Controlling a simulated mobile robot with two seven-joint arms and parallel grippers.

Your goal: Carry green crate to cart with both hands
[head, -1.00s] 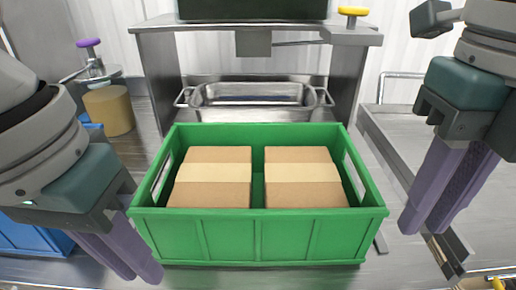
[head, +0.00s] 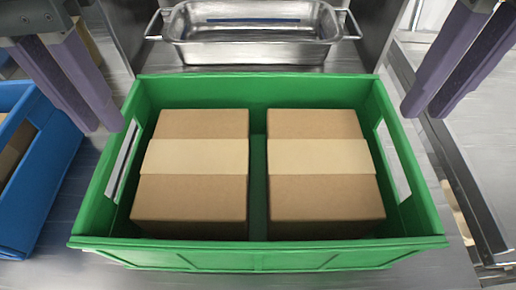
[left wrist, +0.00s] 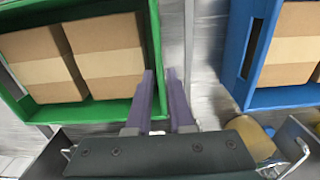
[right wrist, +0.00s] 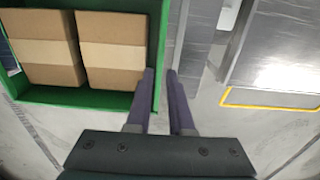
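The green crate (head: 258,257) stands on the metal surface in the middle of the head view, with two taped cardboard boxes (head: 203,165) inside and a slot in each end wall. My left gripper (head: 108,128) is at the crate's left end, open; in the left wrist view its fingers (left wrist: 165,75) are a little apart beside the crate wall (left wrist: 152,50). My right gripper (head: 422,112) is at the right end, open; in the right wrist view its fingers (right wrist: 160,75) are a little apart beside the wall (right wrist: 156,50). Neither visibly holds the crate. The cart cannot be identified with certainty.
A blue crate (head: 48,185) with a cardboard box stands close on the left. A steel pan (head: 250,50) with handles is behind the green crate. A metal frame with a rail (head: 462,165) stands close on the right.

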